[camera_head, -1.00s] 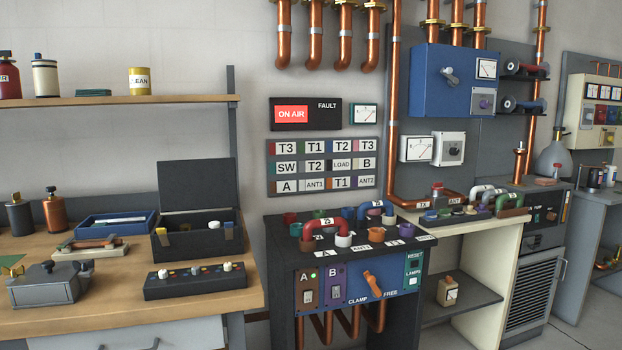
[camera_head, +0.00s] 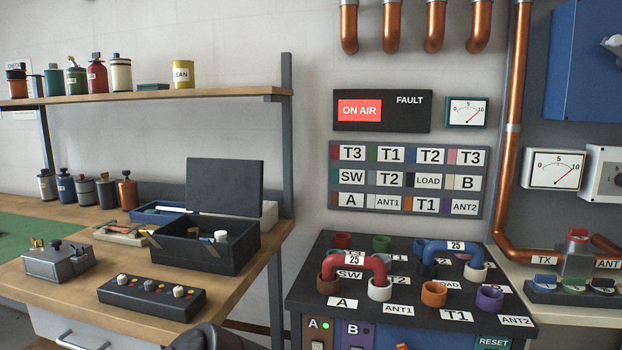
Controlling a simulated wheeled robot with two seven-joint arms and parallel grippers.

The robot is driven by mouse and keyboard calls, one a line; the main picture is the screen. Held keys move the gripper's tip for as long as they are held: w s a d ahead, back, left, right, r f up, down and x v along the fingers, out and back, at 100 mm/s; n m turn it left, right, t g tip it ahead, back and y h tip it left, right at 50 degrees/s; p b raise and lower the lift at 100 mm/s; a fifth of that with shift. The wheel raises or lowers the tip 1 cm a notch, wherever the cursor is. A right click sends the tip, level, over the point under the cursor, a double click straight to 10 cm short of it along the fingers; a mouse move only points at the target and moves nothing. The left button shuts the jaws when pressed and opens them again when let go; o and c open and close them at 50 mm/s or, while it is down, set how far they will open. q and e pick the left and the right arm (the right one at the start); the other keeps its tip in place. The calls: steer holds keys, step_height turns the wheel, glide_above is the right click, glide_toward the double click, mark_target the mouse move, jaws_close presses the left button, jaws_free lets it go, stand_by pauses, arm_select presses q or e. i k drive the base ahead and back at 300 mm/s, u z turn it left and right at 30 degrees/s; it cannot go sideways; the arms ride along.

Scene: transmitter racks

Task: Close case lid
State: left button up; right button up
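A black case (camera_head: 205,248) stands on the wooden bench at the left of the head view. Its dark flat lid (camera_head: 224,187) is open and stands upright at the back edge. Inside the case I see a white-topped item (camera_head: 221,237) and other small things, partly hidden by the front wall. Neither gripper can be made out. A dark rounded shape at the bottom edge may be part of my own arm.
A black knob box (camera_head: 151,297) lies in front of the case, and a grey metal box (camera_head: 58,262) stands to its left. A blue tray (camera_head: 158,214) is behind. A shelf post (camera_head: 287,130) rises right of the lid. The patch panel table (camera_head: 400,285) stands to the right.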

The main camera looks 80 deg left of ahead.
mark_target(219, 185)
steer(key=i, duration=1.25)
steer(key=u, duration=3.05)
